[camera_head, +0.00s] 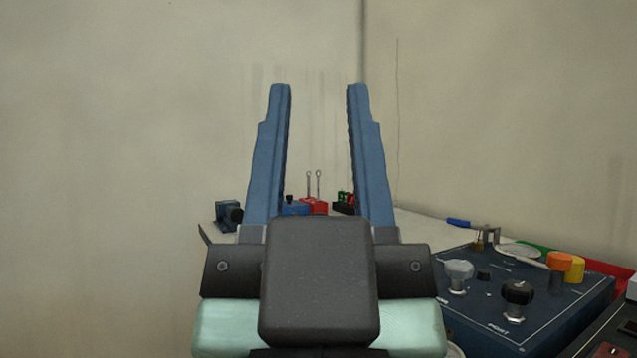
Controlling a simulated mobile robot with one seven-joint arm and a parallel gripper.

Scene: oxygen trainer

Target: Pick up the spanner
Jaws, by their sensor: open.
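My gripper (318,90) is open and empty, its two blue fingers pointing up and away from the camera. Between the fingers, far behind them, two thin silver ring-ended tools that look like spanners (319,183) stand upright at a small red block (315,206). They are small in the picture, and I cannot tell which is the task's spanner. They are apart from my gripper. My gripper's body hides the bench in front of the red block.
A blue panel (535,325) with silver, black, orange and yellow knobs is at the right. A blue-handled tool (458,222) lies behind it. A small blue vice-like device (228,215) stands left of the fingers. Blue and green-black items flank the red block. Plain walls close off the back.

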